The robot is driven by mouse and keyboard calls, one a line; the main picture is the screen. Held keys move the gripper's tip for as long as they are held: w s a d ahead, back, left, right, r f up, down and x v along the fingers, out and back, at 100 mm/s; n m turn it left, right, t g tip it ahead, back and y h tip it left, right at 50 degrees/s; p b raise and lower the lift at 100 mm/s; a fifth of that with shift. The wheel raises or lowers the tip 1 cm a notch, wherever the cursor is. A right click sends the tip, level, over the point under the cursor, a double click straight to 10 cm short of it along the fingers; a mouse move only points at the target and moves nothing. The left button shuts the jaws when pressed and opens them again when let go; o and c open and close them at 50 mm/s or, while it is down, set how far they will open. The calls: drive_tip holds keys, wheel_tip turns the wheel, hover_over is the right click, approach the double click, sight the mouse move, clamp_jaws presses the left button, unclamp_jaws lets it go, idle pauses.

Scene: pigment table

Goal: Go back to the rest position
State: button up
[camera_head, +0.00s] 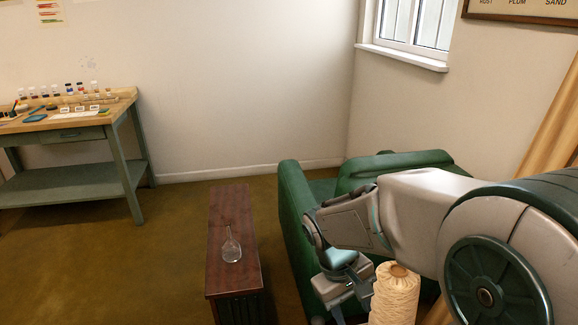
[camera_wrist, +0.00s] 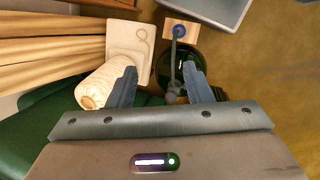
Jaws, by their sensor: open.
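My gripper (camera_wrist: 160,84) is open, with its two dark fingers spread apart in the wrist view. In the head view my arm reaches in from the right, and the gripper hangs low in front of the green armchair (camera_head: 296,215). Between the fingers in the wrist view is a dark rod-like thing (camera_wrist: 174,62) above a dark green round thing (camera_wrist: 196,66); I see no grip on it. A cream spool of yarn (camera_head: 392,298) stands beside the gripper in the head view, and it also shows left of the fingers in the wrist view (camera_wrist: 95,90).
A clear glass flask (camera_head: 232,250) stands on a narrow dark red-brown bench (camera_head: 229,205) left of the armchair. A green-legged worktable (camera_head: 118,155) with small bottles is at the far left. Brown floor (camera_head: 170,235) lies open between them. A grey box edge (camera_wrist: 215,10) shows in the wrist view.

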drive_tip(key=s+d+r+m+t+y+p, duration=0.1)
drive_tip(key=s+r+m+t+p, duration=0.1)
drive_tip(key=r, duration=0.4)
drive_tip(key=s+d+r+m+t+y+p, duration=0.1)
drive_tip(key=s+r+m+t+y+p, duration=0.1)
drive_tip(key=r, duration=0.5)
drive_tip(key=shift+s+d+m+p, duration=0.25)
drive_tip(key=shift+s+m+p, duration=0.35)
drive_tip(key=shift+s+p, duration=0.45)
idle(0.6)
